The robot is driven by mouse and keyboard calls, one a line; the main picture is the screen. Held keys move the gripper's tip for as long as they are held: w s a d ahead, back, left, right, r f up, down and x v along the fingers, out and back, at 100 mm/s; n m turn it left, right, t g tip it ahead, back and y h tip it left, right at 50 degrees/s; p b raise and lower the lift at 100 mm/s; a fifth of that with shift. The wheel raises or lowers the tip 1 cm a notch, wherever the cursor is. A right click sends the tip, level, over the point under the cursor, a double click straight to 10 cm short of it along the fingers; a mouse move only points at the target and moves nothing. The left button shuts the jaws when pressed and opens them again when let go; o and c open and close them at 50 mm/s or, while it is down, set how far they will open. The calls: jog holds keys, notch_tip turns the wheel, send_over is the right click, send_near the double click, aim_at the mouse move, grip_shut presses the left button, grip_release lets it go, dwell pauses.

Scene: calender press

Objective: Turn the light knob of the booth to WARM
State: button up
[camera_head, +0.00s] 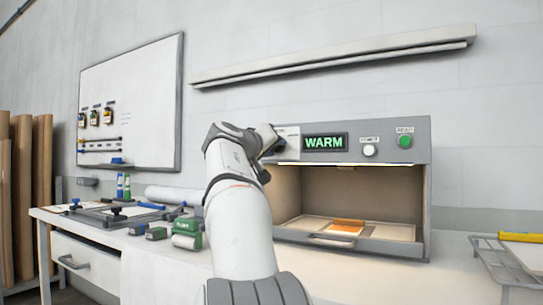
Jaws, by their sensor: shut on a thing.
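The booth (418,195) is a grey box with an open front, standing on the white bench right of centre. Its display (325,142) reads WARM in green letters. My gripper (272,138) is at the left end of the booth's top panel, at the place of the light knob. It is shut on the knob, which is mostly hidden behind my wrist and gripper. A white button (369,150) and a green button (405,141) are on the panel to the right. An orange piece (347,226) lies on the tray (300,226) inside the booth.
My arm crosses in front of the booth's left side. Rollers or boxes with green labels (186,232) and a flat frame (95,217) are on the bench at left. A wire rack (490,255) is at far right. A whiteboard (150,90) hangs behind.

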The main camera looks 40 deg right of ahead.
jog(key=shift+m+b, duration=0.4)
jog(key=shift+m, duration=0.5)
jog(key=o, duration=1)
jog(key=shift+d, duration=0.15)
jog(key=v, duration=0.7)
jog(key=shift+s+a, duration=0.15)
jog(key=shift+a, duration=0.25)
